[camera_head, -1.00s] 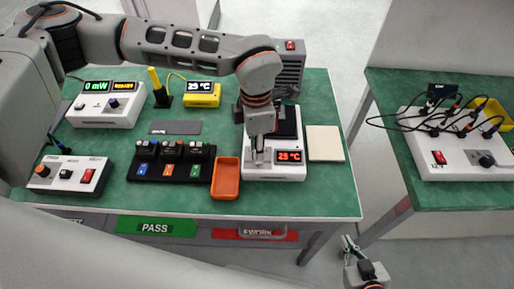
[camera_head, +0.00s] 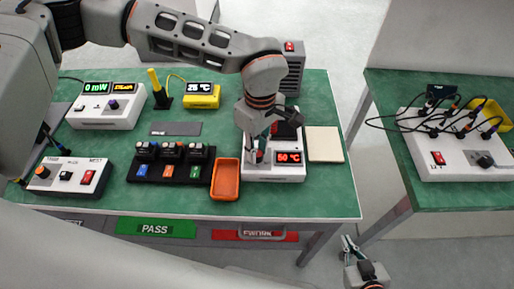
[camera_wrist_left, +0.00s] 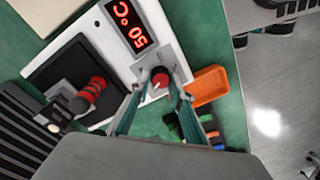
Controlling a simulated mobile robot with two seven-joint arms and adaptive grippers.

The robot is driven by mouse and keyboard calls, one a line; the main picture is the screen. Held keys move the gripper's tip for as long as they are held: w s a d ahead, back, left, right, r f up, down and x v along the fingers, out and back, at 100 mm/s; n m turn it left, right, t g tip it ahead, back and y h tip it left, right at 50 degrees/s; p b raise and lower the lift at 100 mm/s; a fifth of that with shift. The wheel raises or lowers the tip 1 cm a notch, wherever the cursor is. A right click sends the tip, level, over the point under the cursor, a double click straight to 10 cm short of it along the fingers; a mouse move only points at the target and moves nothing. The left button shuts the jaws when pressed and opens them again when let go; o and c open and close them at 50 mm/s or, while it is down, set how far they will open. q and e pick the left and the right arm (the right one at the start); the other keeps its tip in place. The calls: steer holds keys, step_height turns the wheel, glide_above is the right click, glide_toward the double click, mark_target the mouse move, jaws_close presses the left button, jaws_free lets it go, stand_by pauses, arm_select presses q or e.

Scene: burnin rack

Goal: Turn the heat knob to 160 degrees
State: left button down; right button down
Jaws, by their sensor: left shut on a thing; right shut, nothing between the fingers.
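The white hot plate unit (camera_head: 289,172) stands on the green bench, with a red display (camera_head: 289,157) reading 50 °C. Its heat knob (camera_wrist_left: 160,80) is red with a pale pointer mark and sits beside the display in the left wrist view. My left gripper (camera_head: 257,156) reaches down over the unit's front left. In the left wrist view its two fingers (camera_wrist_left: 158,90) are closed on either side of the knob. In the head view the fingers mostly cover the knob. My right gripper (camera_head: 349,243) hangs low, off the bench's front right corner, and holds nothing.
An orange tray (camera_head: 225,180) sits close left of the hot plate, and a black holder with several modules (camera_head: 170,168) lies beyond it. A beige pad (camera_head: 324,144) is at right. A red-and-black upright part (camera_wrist_left: 94,88) stands near my left fingers on the plate.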

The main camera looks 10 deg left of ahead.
mark_target(261, 153)
arm_select(q)
steer(key=m, duration=0.6)
steer(key=shift+d+r+p, duration=0.1)
steer(key=shift+p, duration=0.25)
steer(key=m+p, duration=0.1)
steer(key=m, duration=0.5)
steer(key=shift+t, duration=0.3)
steer(key=c, duration=1.8)
jaws_free()
steer(key=r, duration=1.2)
steer(key=shift+d, duration=0.35)
steer(key=shift+f, duration=0.1)
